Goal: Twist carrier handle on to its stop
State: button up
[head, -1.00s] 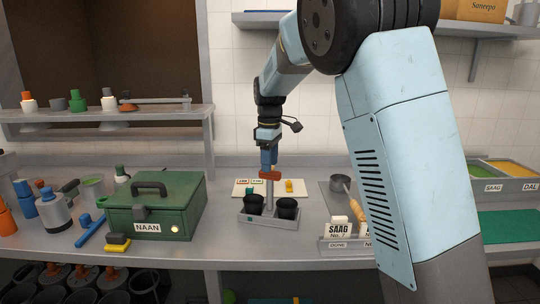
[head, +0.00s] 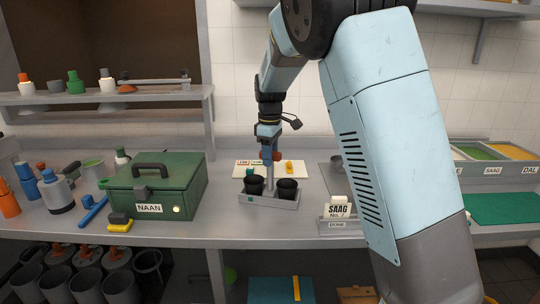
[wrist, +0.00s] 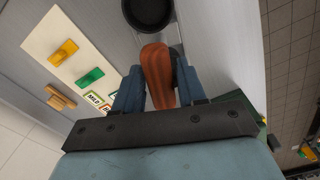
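The carrier (head: 270,199) is a grey tray on the counter with two black cups (head: 287,190) in it and an upright post. The orange-brown carrier handle (head: 276,156) sits on top of the post, partly hidden by my gripper in the head view. My gripper (head: 268,148) points down at the handle. In the wrist view the fingers of my gripper (wrist: 160,88) lie on both sides of the handle (wrist: 156,66) and look closed on it. One black cup (wrist: 148,10) shows beyond the handle.
A green NAAN box (head: 157,187) stands left of the carrier. A pale board (head: 242,169) with labels and coloured pieces lies behind it. The counter's front edge is close.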

grip_shut()
jog(key=shift+m, duration=2.1)
jog(key=shift+o, duration=2.1)
grip_release()
